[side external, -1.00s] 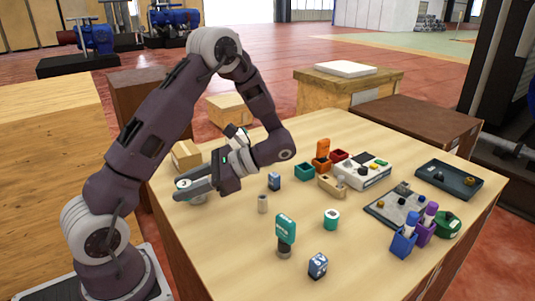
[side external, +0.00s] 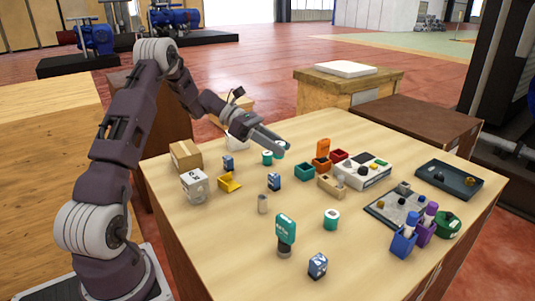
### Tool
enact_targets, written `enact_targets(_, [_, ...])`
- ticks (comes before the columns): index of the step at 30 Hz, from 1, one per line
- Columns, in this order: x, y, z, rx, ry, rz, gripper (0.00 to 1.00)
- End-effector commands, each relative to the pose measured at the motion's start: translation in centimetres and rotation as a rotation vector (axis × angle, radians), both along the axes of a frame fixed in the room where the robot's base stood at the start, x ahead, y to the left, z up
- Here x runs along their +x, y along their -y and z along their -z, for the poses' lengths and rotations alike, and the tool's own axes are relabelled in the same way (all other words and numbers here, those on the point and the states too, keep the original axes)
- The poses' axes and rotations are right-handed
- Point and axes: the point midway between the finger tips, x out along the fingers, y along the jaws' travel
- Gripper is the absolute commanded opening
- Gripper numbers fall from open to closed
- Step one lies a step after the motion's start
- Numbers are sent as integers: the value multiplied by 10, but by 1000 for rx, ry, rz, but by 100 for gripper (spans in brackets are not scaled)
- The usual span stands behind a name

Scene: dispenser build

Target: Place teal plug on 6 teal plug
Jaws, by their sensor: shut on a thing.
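My gripper (side external: 277,141) is over the far part of the table. It is shut on a small teal plug (side external: 281,147), partly hidden by the fingers. A teal piece with a pale top (side external: 267,157) stands on the table just left of and below the held plug in the picture; a small gap seems to lie between them. Another teal cylinder with a white top (side external: 331,221) stands alone near the middle front. I cannot read a number 6 on any teal piece.
A white block with dark marks (side external: 194,185), a yellow piece (side external: 229,182) and a cardboard box (side external: 185,155) stand at the left. A teal open box (side external: 304,172) and an orange piece (side external: 322,150) stand right of the gripper. A teal tag (side external: 285,229) stands upright in front.

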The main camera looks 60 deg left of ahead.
Motion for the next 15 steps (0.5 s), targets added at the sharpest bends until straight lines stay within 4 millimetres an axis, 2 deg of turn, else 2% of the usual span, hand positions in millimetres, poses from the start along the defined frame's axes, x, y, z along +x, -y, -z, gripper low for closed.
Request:
enact_targets(1, [13, -23, -10, 4, 4, -99, 0])
enact_targets(3, [27, -54, -23, 2, 7, -223, 0])
enact_targets(6, [38, -87, -37, -4, 11, -349, 0])
enact_targets(10, [43, -108, -44, -11, 12, -424, 0])
enact_targets(15, [43, -111, -6, -15, 8, -437, 0])
